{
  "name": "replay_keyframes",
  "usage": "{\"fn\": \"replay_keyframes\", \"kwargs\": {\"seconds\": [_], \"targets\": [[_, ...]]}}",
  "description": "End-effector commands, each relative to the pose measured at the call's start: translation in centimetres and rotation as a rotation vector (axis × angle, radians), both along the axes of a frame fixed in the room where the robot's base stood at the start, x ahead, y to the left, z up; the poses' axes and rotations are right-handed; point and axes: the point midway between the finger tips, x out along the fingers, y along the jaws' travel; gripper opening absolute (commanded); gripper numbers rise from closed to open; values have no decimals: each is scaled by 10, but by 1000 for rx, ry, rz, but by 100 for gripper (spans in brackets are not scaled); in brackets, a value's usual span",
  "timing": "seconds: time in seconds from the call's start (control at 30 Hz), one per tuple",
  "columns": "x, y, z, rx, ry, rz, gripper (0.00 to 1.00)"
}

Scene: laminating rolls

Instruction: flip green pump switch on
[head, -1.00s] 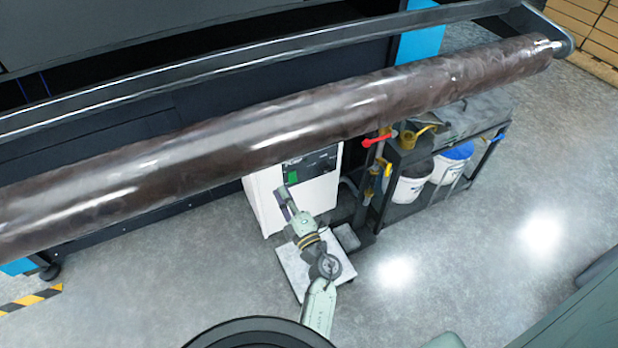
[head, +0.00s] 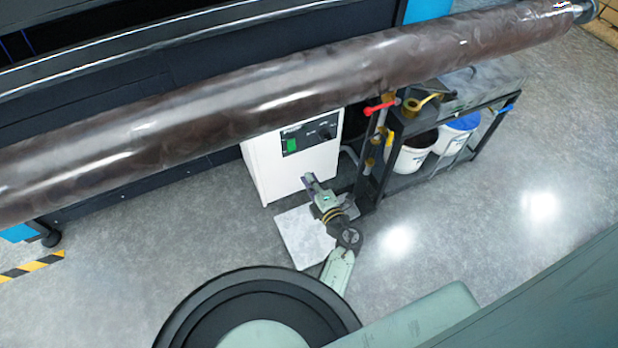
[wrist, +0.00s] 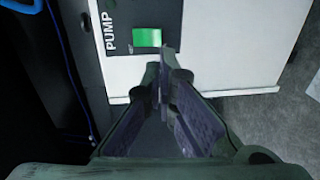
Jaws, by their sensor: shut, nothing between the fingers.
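The green pump switch (head: 291,145) is on the dark panel of a white cabinet (head: 300,172), under the large brown roll. In the wrist view the green switch (wrist: 147,37) is beside the word PUMP, just beyond my fingertips and slightly left of them. My gripper (head: 307,179) is in front of the cabinet, below and right of the switch in the head view. In the wrist view my gripper (wrist: 160,75) is shut with its fingertips together and nothing held. I cannot tell which way the switch is set, and no contact with it shows.
The brown roll (head: 250,110) spans the view above the cabinet. A black shelf cart (head: 385,195) with white buckets (head: 411,155) stands to the right. A pale flat slab (head: 303,236) lies on the floor below my gripper.

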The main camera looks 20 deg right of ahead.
Motion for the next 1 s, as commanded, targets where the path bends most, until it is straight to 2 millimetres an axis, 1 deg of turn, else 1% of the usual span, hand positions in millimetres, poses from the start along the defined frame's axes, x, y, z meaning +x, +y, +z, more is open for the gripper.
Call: {"fn": "replay_keyframes", "kwargs": {"seconds": [0.03,0.3,0.4,0.5,0.7,1.0], "targets": [[11,0,-6,0,-3,1,0],[69,2,-13,-1,-2,1,0],[86,2,-15,-1,-3,0,0],[99,3,-16,-1,-1,1,0],[111,3,-15,1,0,-1,0],[112,4,-14,1,0,-1,0]]}}
